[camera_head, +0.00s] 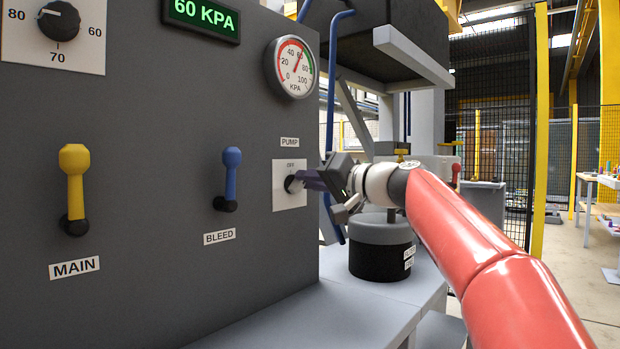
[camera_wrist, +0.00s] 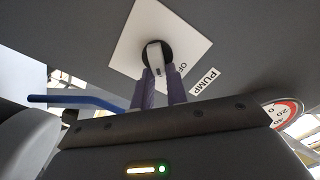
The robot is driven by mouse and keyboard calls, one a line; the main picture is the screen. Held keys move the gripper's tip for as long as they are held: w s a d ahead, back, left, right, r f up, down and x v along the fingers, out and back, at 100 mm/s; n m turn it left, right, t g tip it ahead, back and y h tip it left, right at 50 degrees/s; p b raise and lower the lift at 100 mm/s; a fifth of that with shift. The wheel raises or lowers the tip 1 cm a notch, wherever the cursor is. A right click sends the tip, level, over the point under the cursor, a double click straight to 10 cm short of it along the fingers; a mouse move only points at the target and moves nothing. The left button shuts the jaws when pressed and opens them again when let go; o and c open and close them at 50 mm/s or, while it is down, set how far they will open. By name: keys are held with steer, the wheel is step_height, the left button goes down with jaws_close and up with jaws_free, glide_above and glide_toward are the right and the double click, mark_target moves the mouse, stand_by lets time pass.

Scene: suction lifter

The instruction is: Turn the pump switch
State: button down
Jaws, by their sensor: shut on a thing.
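The pump switch is a dark round knob (camera_head: 293,184) on a white plate (camera_head: 290,199) at the right end of the grey panel, under a PUMP label (camera_head: 290,142). The word OFF shows above the knob. My gripper (camera_head: 303,181) reaches the knob from the right. In the wrist view the knob (camera_wrist: 155,52) has a light grey bar across a black base, and the two purple fingers of my gripper (camera_wrist: 158,78) are shut on the bar's near end. The fingers partly hide the knob in the head view.
A yellow MAIN lever (camera_head: 75,185) and a blue BLEED lever (camera_head: 231,176) stand upright on the panel. A round gauge (camera_head: 292,67) and a green 60 KPA display (camera_head: 203,15) are above. A black and grey cylinder (camera_head: 382,248) stands on the ledge below my gripper.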

steer(key=m, duration=0.3)
steer(key=m+p, duration=0.1)
steer(key=m, duration=0.2)
steer(key=f+m+p, duration=0.1)
steer(key=m, duration=0.1)
steer(key=shift+w+d+m, duration=0.2)
steer(key=shift+m, duration=0.2)
stand_by(0.3)
steer(key=c, duration=1.4)
jaws_free()
steer(key=b+v, duration=0.1)
steer(key=v, duration=0.6)
steer(key=shift+s+d+b, duration=0.25)
steer(key=shift+d+b, duration=0.05)
steer(key=shift+b, duration=0.1)
